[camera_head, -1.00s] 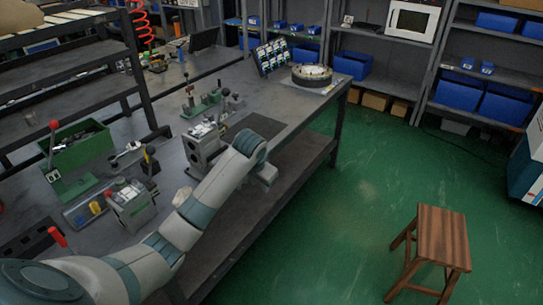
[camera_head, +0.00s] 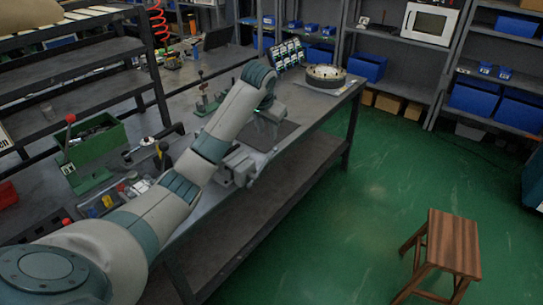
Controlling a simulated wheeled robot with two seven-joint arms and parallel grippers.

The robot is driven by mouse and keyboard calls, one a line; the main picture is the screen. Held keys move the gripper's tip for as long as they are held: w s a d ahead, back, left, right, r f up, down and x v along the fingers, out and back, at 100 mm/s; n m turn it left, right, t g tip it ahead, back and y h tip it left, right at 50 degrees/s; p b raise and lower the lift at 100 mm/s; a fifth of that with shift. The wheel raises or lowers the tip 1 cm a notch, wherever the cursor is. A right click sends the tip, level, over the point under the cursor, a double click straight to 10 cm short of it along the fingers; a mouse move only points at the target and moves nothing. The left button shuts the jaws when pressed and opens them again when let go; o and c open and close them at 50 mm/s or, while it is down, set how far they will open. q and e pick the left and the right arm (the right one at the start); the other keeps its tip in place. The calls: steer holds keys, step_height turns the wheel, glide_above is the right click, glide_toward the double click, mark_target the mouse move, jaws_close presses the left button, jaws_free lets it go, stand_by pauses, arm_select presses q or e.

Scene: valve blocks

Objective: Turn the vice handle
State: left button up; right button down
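A grey metal block that looks like a vice (camera_head: 238,168) stands near the bench's front edge, partly hidden behind my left arm. I cannot make out its handle. My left arm reaches across the bench from the lower left. Its hand, my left gripper (camera_head: 272,112), is above the bench, just beyond the grey block. The fingers are too small and hidden to tell whether they are open or shut. Several levers stand to the left, one red-knobbed (camera_head: 70,118) and one black-knobbed (camera_head: 163,147). My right gripper is not in view.
The bench (camera_head: 330,108) also holds a green tray (camera_head: 92,143), a green fixture (camera_head: 208,104) and a round part (camera_head: 325,75) at the far end. A dark shelf rack is at the left. A wooden stool (camera_head: 452,245) stands on open green floor.

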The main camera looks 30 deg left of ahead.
mark_target(271, 155)
arm_select(q)
steer(key=shift+f, duration=0.1)
steer(key=p+x, duration=0.3)
steer(key=x, duration=1.2)
steer(key=shift+x, duration=1.15)
jaws_close()
